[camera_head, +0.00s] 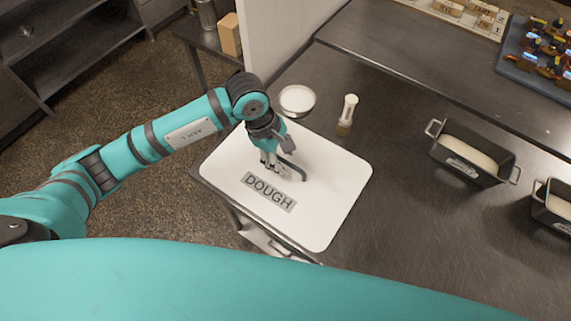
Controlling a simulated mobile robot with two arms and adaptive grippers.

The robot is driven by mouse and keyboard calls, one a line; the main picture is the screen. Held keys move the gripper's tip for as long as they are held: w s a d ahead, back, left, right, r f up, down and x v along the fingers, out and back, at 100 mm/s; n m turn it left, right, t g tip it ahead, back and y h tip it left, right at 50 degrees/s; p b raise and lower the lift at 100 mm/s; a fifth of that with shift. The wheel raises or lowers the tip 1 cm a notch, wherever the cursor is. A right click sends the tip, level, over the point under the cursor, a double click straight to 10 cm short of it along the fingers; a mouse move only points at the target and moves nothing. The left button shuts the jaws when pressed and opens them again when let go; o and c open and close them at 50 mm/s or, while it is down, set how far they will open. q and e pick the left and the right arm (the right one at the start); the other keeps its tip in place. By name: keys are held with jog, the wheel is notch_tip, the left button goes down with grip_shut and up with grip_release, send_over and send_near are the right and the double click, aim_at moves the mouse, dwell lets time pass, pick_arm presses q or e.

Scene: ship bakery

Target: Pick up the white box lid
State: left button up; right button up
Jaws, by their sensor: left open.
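A large white rounded rectangular panel (330,185), marked DOUGH on a grey label (269,192), lies flat at the left end of the metal counter; I take it as the white box lid. My left gripper (279,168) is over its middle, behind the label, pointing down with its fingers open. A dark curved piece (294,171) shows beside the fingers; I cannot tell whether it is a handle on the lid or a finger. Whether the fingers touch the lid is unclear. What lies beneath the lid is hidden. My right gripper is not in view.
Behind the lid stand a round white-topped container (297,99) and a shaker with a white top (347,113). Dark loaf pans with dough (464,155) (555,203) stand at the right. The counter (400,215) between lid and pans is clear. A raised shelf (420,45) runs behind.

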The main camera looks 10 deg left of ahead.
pick_arm(q)
jog(key=shift+x, duration=1)
jog(key=shift+d+f, duration=0.15)
jog(key=shift+f, duration=0.1)
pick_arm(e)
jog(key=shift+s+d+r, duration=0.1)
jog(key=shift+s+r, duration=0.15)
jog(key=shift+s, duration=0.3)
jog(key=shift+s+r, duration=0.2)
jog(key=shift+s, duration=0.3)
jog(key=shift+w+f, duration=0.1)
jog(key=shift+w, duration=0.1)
pick_arm(q)
jog(key=shift+f, duration=0.1)
grip_shut()
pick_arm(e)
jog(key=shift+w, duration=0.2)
